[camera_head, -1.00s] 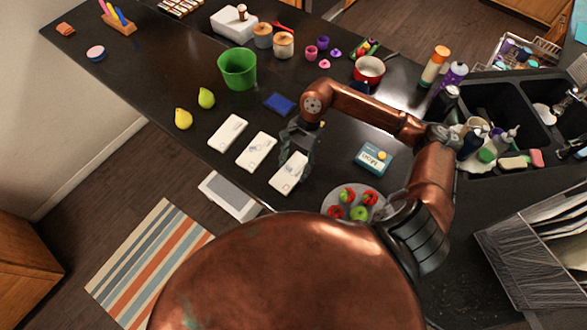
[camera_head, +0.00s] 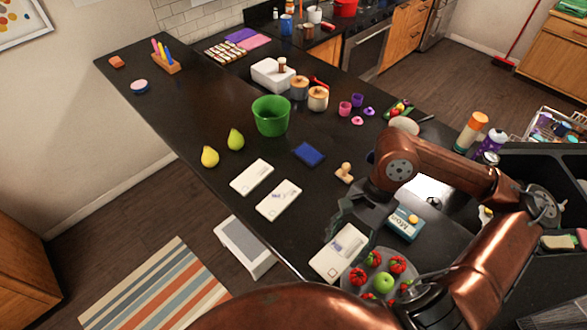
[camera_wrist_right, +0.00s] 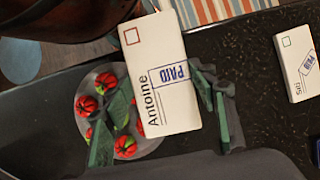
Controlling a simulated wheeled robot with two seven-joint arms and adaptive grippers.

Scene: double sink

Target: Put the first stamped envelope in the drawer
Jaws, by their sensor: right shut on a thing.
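My right gripper (camera_head: 352,222) is shut on a white envelope (camera_head: 338,252) marked "Antoine", with a blue PAID stamp. In the right wrist view the fingers (camera_wrist_right: 165,125) are at the envelope's (camera_wrist_right: 155,65) lower end, which overlaps the fruit plate. Two more white envelopes lie on the counter to the left: one (camera_head: 252,177) and another (camera_head: 278,200) nearer. The wrist view shows one envelope (camera_wrist_right: 300,62) with a PAID stamp at the right. The pale drawer (camera_head: 245,247) sticks out below the counter's front edge, open. My left gripper is out of view.
A plate (camera_head: 383,294) of red and green produce is beside the held envelope. A teal box (camera_head: 405,222), wooden stamp (camera_head: 343,172) and blue pad (camera_head: 309,153) are on the counter.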

